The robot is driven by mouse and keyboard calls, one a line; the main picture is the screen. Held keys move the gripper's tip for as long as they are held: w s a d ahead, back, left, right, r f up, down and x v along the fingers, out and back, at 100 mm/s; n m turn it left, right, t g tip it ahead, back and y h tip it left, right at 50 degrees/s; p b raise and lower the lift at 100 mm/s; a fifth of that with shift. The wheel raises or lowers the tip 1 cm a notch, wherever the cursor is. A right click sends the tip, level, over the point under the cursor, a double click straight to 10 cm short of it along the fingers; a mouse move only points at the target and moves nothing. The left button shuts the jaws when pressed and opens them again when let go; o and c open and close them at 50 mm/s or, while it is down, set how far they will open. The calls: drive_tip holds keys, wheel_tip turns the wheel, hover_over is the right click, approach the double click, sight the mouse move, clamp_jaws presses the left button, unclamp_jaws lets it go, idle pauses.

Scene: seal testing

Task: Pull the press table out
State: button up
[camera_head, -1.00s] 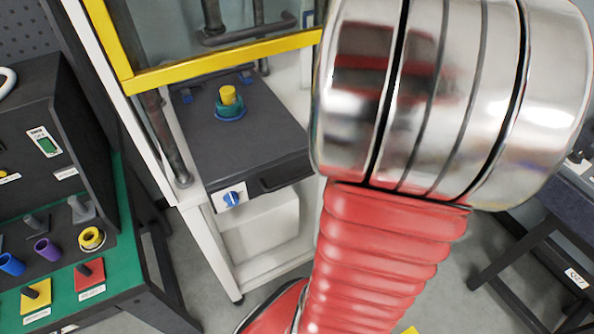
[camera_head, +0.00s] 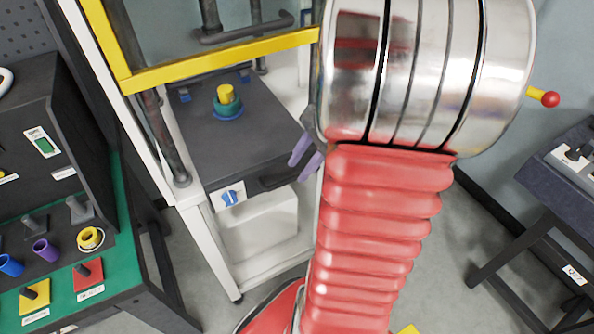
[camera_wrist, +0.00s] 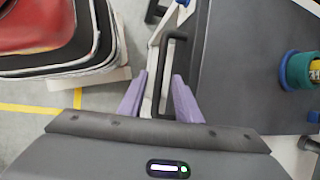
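The press table (camera_head: 225,155) is a dark grey slab low in the white press frame, with a dark bar handle (camera_head: 280,180) on its front. In the wrist view the table (camera_wrist: 235,75) fills the right side and its handle (camera_wrist: 166,75) runs down the middle. A teal ring with a yellow piece (camera_head: 227,100) sits on the table. My gripper (camera_head: 304,159) has purple fingers by the right end of the handle. In the wrist view my gripper (camera_wrist: 159,76) is open, with the handle showing between its fingers; I cannot tell whether they touch it.
A yellow-edged guard (camera_head: 220,62) is raised above the table. A blue knob (camera_head: 230,198) is on the table's front left. A green-topped bench (camera_head: 120,260) with colored parts stands at left. A dark table (camera_head: 560,165) stands at right. Floor shows between them.

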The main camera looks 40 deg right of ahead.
drive_tip(key=shift+x, duration=1.5)
drive_tip(key=shift+c, duration=0.4)
clamp_jaws()
drive_tip(key=shift+d, duration=0.1)
